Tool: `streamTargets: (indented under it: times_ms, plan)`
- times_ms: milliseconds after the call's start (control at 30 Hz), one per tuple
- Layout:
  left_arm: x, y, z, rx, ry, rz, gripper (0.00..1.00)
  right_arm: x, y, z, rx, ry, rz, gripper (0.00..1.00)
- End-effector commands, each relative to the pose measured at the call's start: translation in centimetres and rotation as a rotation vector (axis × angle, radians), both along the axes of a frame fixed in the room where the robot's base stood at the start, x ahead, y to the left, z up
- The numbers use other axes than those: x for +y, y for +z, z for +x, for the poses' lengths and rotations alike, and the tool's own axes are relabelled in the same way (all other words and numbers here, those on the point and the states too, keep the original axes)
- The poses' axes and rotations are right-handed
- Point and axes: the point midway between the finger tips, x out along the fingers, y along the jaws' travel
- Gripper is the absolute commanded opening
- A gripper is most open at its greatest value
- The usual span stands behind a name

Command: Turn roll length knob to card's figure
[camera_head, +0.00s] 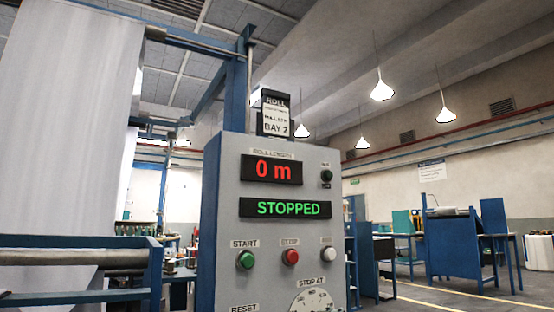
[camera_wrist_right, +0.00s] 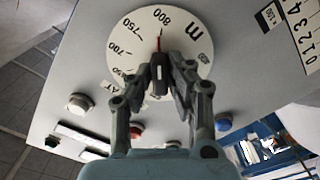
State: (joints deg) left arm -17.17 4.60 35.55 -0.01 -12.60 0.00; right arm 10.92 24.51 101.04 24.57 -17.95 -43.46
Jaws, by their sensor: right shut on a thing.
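The roll length knob (camera_wrist_right: 160,74) sits at the middle of a white dial (camera_wrist_right: 135,45). My right gripper (camera_wrist_right: 160,72) is shut on it, its two fingers pressed to its sides. A red pointer line (camera_wrist_right: 159,42) above the fingers points roughly at the 800 mark. 750 and 700 show to its left; the lower dial is hidden by the fingers. In the head view the dial's upper part (camera_head: 318,300) shows under a STOP AT label. The card (camera_head: 275,115) stands on top of the control panel (camera_head: 225,200); its figure is too small to read. My left gripper is not in view.
The length display (camera_head: 272,170) reads 0 m and the status display (camera_head: 285,208) reads STOPPED. Green START (camera_head: 246,260), red STOP (camera_head: 290,257) and a white button (camera_head: 328,254) sit above the dial. A numbered scale (camera_wrist_right: 300,30) is beside the dial in the wrist view.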

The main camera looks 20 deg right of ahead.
Motion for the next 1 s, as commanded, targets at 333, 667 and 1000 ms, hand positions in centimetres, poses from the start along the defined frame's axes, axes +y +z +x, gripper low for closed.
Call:
streamTargets:
  times_ms: [333, 667, 1000]
  plan:
    - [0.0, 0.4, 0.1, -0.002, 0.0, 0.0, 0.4, 0.0, -0.1, 0.0, 0.004, 0.0, 0.07, 0.38]
    - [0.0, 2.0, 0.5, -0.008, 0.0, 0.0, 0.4, -0.1, 0.3, -1.3, 0.006, -0.001, 0.066, 0.38]
    - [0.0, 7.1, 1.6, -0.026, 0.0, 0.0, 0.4, -0.5, 0.5, -6.3, 0.004, 0.0, 0.066, 0.38]
